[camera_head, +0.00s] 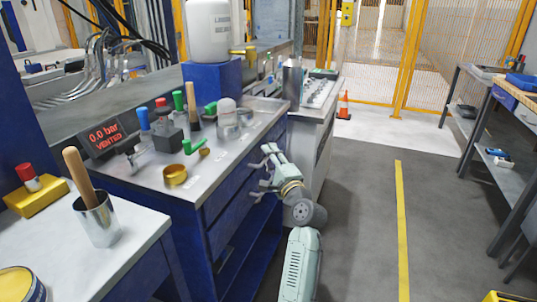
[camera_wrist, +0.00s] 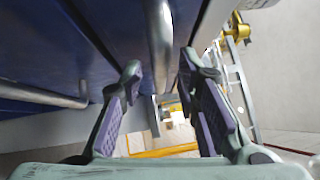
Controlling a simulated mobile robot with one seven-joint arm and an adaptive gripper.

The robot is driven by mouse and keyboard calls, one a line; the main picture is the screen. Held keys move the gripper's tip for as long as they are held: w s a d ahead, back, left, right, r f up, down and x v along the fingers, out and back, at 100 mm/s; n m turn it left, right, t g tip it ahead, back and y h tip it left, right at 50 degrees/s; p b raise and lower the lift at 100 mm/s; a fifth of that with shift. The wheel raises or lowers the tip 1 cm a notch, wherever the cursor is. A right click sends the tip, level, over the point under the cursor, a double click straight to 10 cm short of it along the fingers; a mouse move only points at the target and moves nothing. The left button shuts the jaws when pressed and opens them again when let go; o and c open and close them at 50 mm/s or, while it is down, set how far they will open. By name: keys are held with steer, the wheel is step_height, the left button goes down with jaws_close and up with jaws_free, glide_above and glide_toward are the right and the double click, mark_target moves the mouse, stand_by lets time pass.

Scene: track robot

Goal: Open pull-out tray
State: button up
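A blue workbench cabinet with drawer fronts (camera_head: 232,196) stands left of centre in the head view. Which front is the pull-out tray I cannot tell. In the wrist view a blue front (camera_wrist: 110,30) carries a metal bar handle (camera_wrist: 161,42), and a second bar handle (camera_wrist: 40,95) is at the left. My gripper (camera_head: 264,168) is at the cabinet's front, at upper drawer height. Its fingers (camera_wrist: 160,72) are open, and the first handle lines up with the gap between them. I cannot tell whether the fingers touch it. The fronts look closed.
The bench top (camera_head: 225,165) holds a brass ring (camera_head: 175,175), valves and a pressure display (camera_head: 103,137). A white table (camera_head: 135,235) is at the left front. Open grey floor (camera_head: 350,225) lies to the right, with a yellow line (camera_head: 401,230) and an orange cone (camera_head: 344,105) farther off.

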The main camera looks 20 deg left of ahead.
steer(key=shift+w+a+r, duration=0.1)
steer(key=shift+w+a, duration=0.25)
steer(key=shift+a, duration=0.05)
jaws_close()
stand_by(0.7)
